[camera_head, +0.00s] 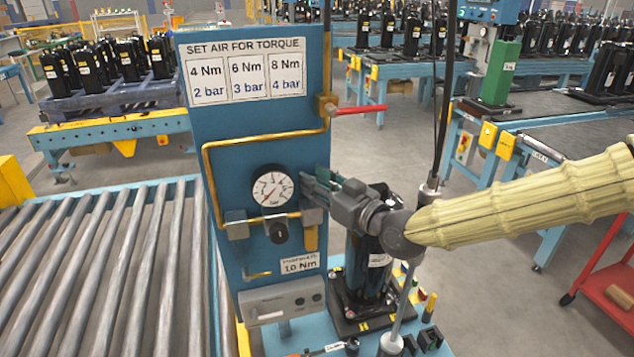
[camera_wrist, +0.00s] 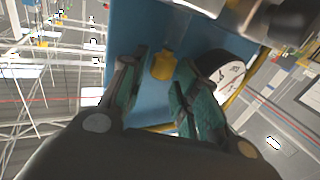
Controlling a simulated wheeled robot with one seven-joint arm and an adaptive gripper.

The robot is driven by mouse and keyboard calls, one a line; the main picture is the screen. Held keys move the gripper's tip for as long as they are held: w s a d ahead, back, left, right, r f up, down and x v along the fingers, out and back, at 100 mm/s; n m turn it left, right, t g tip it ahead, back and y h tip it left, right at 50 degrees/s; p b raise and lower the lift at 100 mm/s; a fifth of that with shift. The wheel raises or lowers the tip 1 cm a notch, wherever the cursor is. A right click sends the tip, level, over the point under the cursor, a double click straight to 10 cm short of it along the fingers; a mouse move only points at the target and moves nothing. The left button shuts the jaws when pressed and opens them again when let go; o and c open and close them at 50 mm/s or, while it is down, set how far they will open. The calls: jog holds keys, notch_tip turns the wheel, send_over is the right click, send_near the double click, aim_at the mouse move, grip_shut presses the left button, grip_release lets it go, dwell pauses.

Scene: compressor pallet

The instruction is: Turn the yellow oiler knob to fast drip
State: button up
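The blue panel (camera_head: 222,138) carries a round white gauge (camera_head: 272,189) and yellow pipework. A yellow part of the oiler (camera_head: 311,238) shows at the panel's right edge, just below my gripper (camera_head: 322,186). My green-padded fingers point at the panel and cover its edge right of the gauge. In the wrist view, my gripper (camera_wrist: 157,85) is open. A yellow piece (camera_wrist: 163,65) shows beyond the gap between the fingers, seemingly untouched. I cannot tell whether this piece is the knob or the oiler's body. The gauge (camera_wrist: 230,82) is beside the right finger.
A dark regulator knob (camera_head: 278,231) sits under the gauge. A red-handled valve (camera_head: 358,109) sticks out above my gripper. A black compressor (camera_head: 362,280) and an upright metal rod (camera_head: 404,300) stand below my arm. A roller conveyor (camera_head: 95,270) lies to the left.

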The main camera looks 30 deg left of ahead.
jog(key=v, duration=1.2)
jog(key=shift+w, duration=0.1)
